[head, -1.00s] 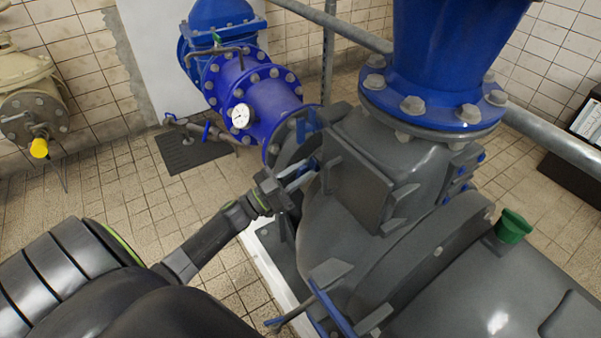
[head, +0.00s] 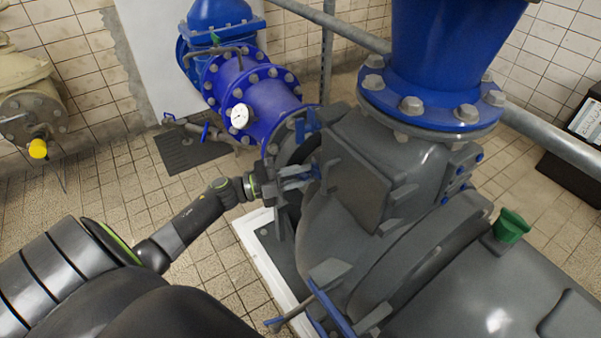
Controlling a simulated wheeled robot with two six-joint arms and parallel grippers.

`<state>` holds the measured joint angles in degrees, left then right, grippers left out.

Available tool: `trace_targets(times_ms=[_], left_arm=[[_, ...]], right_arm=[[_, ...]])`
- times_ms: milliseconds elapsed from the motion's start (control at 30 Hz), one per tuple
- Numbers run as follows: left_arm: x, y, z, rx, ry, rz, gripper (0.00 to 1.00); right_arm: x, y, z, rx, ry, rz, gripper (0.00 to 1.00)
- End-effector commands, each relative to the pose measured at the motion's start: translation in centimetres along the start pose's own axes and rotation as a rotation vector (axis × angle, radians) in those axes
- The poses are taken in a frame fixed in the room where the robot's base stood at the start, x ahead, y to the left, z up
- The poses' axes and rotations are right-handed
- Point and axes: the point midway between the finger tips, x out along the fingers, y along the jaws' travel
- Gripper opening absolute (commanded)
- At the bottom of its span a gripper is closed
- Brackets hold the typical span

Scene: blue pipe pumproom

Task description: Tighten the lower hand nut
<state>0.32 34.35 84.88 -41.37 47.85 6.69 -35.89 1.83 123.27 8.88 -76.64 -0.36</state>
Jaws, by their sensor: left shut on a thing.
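My left gripper (head: 302,178) reaches in from the left to the side of the grey pump casing (head: 322,222). It is shut at a small grey winged hand nut (head: 329,175) beside the square cover plate (head: 362,185). The fingers and the casing hide part of the contact, and I cannot tell for sure that this is the lower of the nuts. Another grey winged piece (head: 331,271) sits lower on the casing, by a blue bar (head: 328,306), apart from the gripper. My right gripper is not in view.
A blue flanged pipe (head: 436,55) rises above the casing. A blue pipe with a white gauge (head: 239,116) stands behind my left gripper. A green cap (head: 511,226) is at the right. The tiled floor (head: 115,190) is open at the left.

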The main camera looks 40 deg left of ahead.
Motion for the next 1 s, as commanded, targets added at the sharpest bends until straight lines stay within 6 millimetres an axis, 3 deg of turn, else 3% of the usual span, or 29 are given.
trace_targets(times_ms=[500, 1000], left_arm=[[-0.1, 0.3, 0.0, 0.299, -0.001, 0.127, 0.0], [-0.1, 0.4, 0.1, 0.35, -0.001, 0.148, 0.0]], right_arm=[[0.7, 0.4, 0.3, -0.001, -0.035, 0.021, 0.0], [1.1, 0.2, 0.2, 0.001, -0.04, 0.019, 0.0]])
